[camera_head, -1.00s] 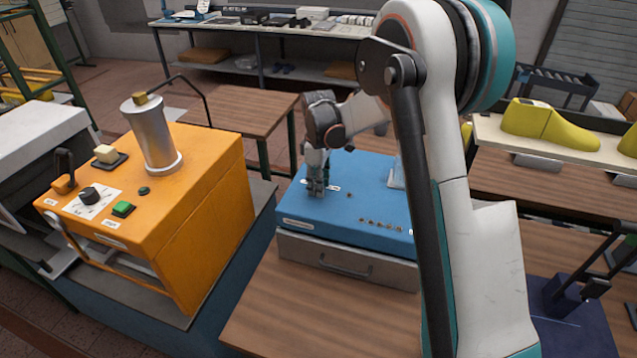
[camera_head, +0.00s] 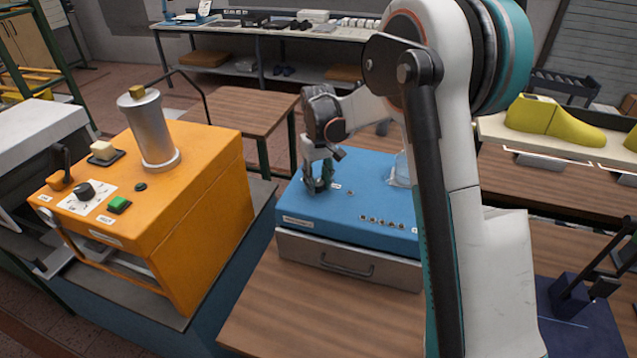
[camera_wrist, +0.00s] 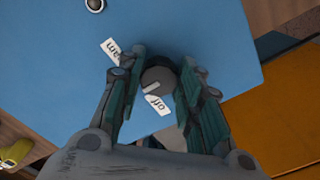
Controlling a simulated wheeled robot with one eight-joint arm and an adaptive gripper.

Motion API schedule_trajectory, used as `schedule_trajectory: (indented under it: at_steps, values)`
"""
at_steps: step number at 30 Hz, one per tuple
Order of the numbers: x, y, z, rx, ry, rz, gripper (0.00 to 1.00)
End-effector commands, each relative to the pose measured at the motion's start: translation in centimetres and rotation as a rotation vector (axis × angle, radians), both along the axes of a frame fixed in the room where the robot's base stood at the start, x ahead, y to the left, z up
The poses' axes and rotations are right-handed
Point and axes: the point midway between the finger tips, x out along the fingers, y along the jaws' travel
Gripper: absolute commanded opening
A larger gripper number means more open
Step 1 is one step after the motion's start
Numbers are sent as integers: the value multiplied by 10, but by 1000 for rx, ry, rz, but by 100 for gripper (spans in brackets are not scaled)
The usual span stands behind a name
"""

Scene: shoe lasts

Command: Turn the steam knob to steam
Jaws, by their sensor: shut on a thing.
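The steam knob (camera_wrist: 158,80) is a round grey knob with a pale pointer line, on the top of a blue machine (camera_head: 300,217). A white label reading "off" (camera_wrist: 158,104) lies close to the knob, and a partly covered label ending in "am" (camera_wrist: 111,50) lies to its upper left in the wrist view. My gripper (camera_wrist: 163,70) is shut on the knob, one finger on each side.
An orange machine (camera_head: 205,225) with a metal cylinder (camera_head: 152,130) stands to the left. A drawer (camera_head: 345,262) is under the blue machine. A clear object (camera_head: 400,170) stands on the blue top to the right. Yellow lasts (camera_head: 550,125) stand farther right.

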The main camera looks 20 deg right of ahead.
Motion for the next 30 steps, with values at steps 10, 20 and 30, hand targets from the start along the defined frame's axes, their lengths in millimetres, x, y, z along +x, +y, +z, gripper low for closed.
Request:
schedule_trajectory:
  at_steps: [10, 20, 30]
  values:
    - [0, 2, 0, 0, -1, -326, 9]
    - [1, 3, 0, 0, -1, -593, 9]
    - [1, 3, 0, 0, -2, -745, 9]
